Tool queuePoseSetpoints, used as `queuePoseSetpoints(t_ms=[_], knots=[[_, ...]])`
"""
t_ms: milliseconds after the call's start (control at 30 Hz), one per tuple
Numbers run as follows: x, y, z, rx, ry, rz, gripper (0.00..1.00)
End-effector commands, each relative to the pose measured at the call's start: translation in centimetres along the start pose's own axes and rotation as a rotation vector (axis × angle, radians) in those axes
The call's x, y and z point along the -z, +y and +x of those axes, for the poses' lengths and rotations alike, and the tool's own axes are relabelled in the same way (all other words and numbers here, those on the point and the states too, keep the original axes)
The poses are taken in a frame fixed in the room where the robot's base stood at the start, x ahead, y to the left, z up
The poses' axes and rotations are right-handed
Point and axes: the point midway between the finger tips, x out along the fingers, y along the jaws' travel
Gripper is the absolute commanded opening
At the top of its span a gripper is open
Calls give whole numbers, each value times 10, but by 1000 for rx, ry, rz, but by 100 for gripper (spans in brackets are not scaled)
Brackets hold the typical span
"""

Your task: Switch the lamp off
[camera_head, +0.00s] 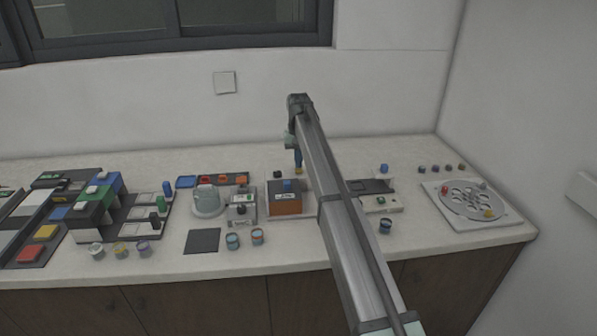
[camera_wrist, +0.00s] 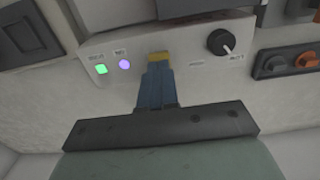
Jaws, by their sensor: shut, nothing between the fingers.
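In the wrist view the tip lies over a pale control panel (camera_wrist: 190,52), between a round purple light (camera_wrist: 125,64) and a black knob (camera_wrist: 222,42) with a white pointer. I cannot tell whether the tip touches the panel. The labels are too blurred to read, and I cannot tell which part is the lamp or its switch. In the head view the gripper (camera_head: 298,170) hangs behind an orange-fronted box (camera_head: 285,204).
A grey device with a kettle-like vessel (camera_head: 208,200) and several small pots stand left of the box. A white panel unit (camera_head: 382,204) and a round plate on a board (camera_head: 455,223) are to the right. The wall rises close behind my gripper.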

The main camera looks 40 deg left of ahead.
Motion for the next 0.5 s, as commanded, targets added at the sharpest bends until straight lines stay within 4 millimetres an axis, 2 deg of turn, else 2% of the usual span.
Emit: queuePoseSetpoints(t_ms=[500], knots=[[0,0,15,0,0,0,0]])
